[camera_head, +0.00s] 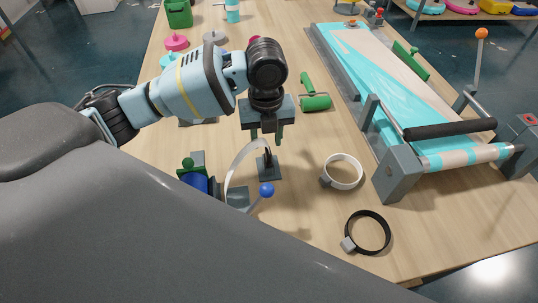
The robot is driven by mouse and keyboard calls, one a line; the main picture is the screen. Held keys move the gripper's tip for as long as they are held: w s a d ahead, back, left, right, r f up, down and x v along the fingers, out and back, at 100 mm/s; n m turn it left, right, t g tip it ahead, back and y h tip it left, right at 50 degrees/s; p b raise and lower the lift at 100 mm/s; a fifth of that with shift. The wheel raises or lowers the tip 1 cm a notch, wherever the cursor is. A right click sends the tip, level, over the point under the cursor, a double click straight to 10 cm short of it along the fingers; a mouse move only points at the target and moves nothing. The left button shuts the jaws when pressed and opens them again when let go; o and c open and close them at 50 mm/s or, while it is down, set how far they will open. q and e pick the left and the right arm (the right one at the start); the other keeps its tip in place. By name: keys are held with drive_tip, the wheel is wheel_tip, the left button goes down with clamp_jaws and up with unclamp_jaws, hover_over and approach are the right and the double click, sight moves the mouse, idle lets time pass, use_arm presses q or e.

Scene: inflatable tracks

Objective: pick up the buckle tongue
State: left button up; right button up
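My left gripper (267,138) comes in from the left and points down over the table, its two fingers apart. Below it a small dark stand (270,172) stands on the wood. A white curved strap (232,170) arches up beside the stand, and its upper end comes close under the fingers. A small dark piece shows at that end. It may be the buckle tongue, but it is too small to tell. I see nothing clearly held between the fingers. My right gripper is not in view.
A white ring strap (359,164) and a black ring strap (388,235) lie to the right. A blue-ball lever (267,190) and a blue-green device (193,180) stand nearby. A green roller (315,102) lies behind. A roller machine with a turquoise sheet (375,75) fills the right.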

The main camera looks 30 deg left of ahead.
sight(268, 149)
use_arm(q)
drive_tip(key=shift+w+d+f, duration=0.1)
drive_tip(key=shift+w+f, duration=0.05)
drive_tip(key=shift+f, duration=1.25)
drive_tip(key=shift+w+f, duration=0.1)
drive_tip(key=shift+f, duration=1.25)
clamp_jaws()
